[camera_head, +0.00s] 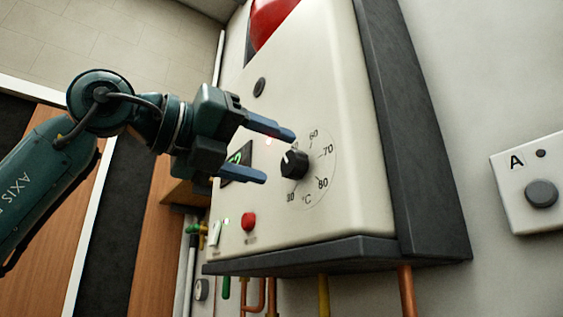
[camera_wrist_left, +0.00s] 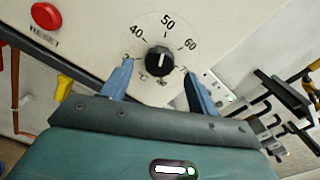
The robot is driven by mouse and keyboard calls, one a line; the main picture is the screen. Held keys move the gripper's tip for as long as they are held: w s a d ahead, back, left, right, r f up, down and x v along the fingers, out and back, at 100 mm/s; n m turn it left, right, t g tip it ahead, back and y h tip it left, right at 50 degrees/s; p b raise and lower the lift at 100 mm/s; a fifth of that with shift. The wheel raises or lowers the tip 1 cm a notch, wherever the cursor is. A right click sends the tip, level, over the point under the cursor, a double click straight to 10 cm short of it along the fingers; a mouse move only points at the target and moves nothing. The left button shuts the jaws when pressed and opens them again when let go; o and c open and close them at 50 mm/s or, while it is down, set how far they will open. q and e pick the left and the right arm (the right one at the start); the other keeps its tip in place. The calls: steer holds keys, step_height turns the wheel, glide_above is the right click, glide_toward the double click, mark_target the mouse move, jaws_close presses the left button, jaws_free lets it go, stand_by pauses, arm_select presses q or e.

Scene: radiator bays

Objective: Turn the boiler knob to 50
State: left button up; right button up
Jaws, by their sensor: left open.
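The black boiler knob (camera_head: 294,164) sits on the cream boiler front, inside a printed temperature dial. In the left wrist view the knob (camera_wrist_left: 159,60) lies between the fingers, with 40, 50 and 60 readable above it. A white mark shows on the knob; in the head view it is on the upper left side, but I cannot read its exact value. My left gripper (camera_head: 279,157) is open, its blue fingertips at the upper and lower left of the knob. In the left wrist view the open gripper (camera_wrist_left: 157,69) straddles the knob's lower part; contact cannot be told. My right gripper is not in view.
A red reset button (camera_head: 249,221) and a white switch (camera_head: 215,233) are on the boiler's lower left. A green-lit display (camera_head: 238,160) is partly behind my gripper. Pipes run below the boiler. A white panel marked A (camera_head: 530,185) is on the wall at right.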

arm_select(q)
steer(key=v, duration=0.9)
steer(key=shift+s+a, duration=0.1)
